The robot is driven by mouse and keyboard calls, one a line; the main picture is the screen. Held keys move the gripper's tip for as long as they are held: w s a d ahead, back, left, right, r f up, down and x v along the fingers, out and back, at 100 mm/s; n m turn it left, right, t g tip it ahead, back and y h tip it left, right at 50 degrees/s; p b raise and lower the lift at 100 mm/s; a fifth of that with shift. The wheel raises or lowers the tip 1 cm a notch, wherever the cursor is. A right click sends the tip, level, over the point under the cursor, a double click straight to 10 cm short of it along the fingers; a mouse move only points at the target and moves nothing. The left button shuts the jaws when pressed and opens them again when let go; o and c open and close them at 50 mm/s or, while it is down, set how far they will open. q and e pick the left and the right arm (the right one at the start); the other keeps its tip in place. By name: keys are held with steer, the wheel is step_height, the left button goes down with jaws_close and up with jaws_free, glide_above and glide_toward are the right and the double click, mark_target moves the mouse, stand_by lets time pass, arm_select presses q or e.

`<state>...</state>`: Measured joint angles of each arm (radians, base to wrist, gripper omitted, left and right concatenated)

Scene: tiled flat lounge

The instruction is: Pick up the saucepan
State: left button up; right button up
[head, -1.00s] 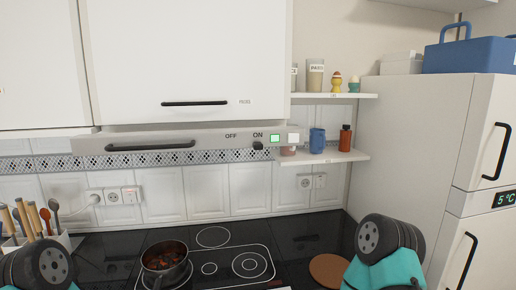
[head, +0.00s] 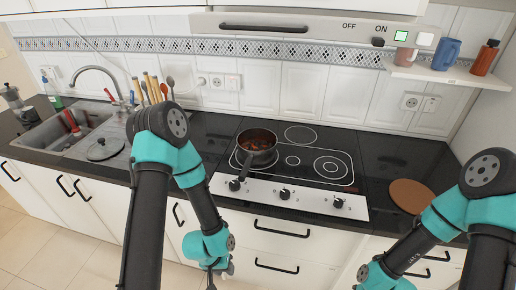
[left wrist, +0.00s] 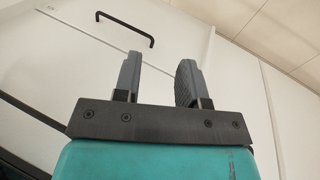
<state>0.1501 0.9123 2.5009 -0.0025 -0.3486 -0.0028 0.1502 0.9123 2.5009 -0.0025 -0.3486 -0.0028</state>
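The saucepan (head: 257,140) is dark and stands upright on the left front burner of the hob (head: 338,190). It holds reddish-brown chunks, and its dark handle (head: 243,174) points toward the front edge, near the left knob. My left gripper (head: 212,283) hangs low in front of the cabinets, below the counter and apart from the saucepan, partly cut by the picture's bottom edge. In the left wrist view, my left gripper (left wrist: 157,70) has its two fingers apart with nothing between them. My right arm is at the lower right; its gripper is out of the picture.
A sink (head: 75,135) with a glass lid (head: 104,149) lies left. Utensils (head: 155,90) stand behind my left arm. A round brown board (head: 411,196) lies right of the hob. The shelf (head: 440,70) holds a blue mug (head: 446,53) and a bottle (head: 484,57).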

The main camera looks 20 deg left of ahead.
stand_by(0.4)
arm_select(q)
steer(key=o, duration=0.3)
steer(key=shift+o, duration=0.2)
